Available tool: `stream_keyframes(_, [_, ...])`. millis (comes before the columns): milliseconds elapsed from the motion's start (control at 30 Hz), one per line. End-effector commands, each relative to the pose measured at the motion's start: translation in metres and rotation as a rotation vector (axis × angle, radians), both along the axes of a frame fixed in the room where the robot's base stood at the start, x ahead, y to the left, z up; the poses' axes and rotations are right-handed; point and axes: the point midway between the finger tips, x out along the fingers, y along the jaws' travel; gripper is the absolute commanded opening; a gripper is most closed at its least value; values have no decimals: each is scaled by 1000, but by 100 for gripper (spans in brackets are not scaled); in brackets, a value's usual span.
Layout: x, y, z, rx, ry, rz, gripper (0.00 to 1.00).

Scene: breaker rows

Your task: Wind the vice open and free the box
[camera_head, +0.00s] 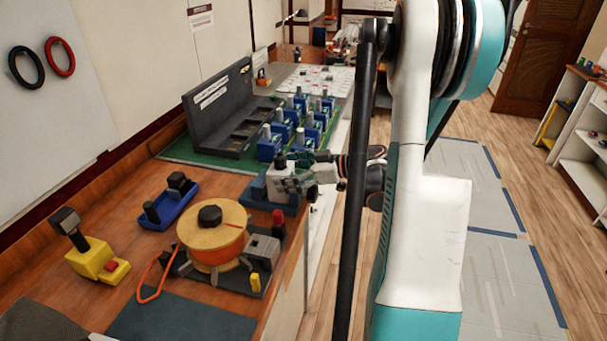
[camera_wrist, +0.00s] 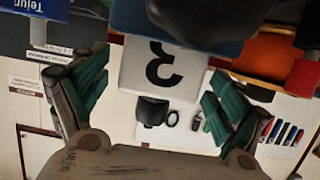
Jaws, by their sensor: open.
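I cannot tell from here which part is the vice and which the box. My gripper (camera_head: 292,172) is at this block, partly covering it. In the wrist view my gripper (camera_wrist: 157,75) is open, its green fingers at either side of the block; contact cannot be told.
An orange spool (camera_head: 214,240) stands near left of the block, with a red-topped post (camera_head: 278,224) between. Several blue breakers (camera_head: 292,130) stand on a green mat behind. A yellow lever unit (camera_head: 97,260) and blue stand (camera_head: 171,203) are left. Floor at right is free.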

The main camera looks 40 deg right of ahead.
Motion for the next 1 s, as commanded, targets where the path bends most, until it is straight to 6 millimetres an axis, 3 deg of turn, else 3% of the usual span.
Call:
stream_keyframes(200, [16, 9, -6, -1, 0, 0, 88])
stream_keyframes(533, [18, 10, -6, 0, 0, -1, 88])
stream_keyframes(567, [18, 10, -6, 0, 0, -1, 86])
stream_keyframes(833, [18, 10, -6, 0, 0, -1, 26])
stream_keyframes(1000, [18, 10, -7, -1, 1, -1, 26])
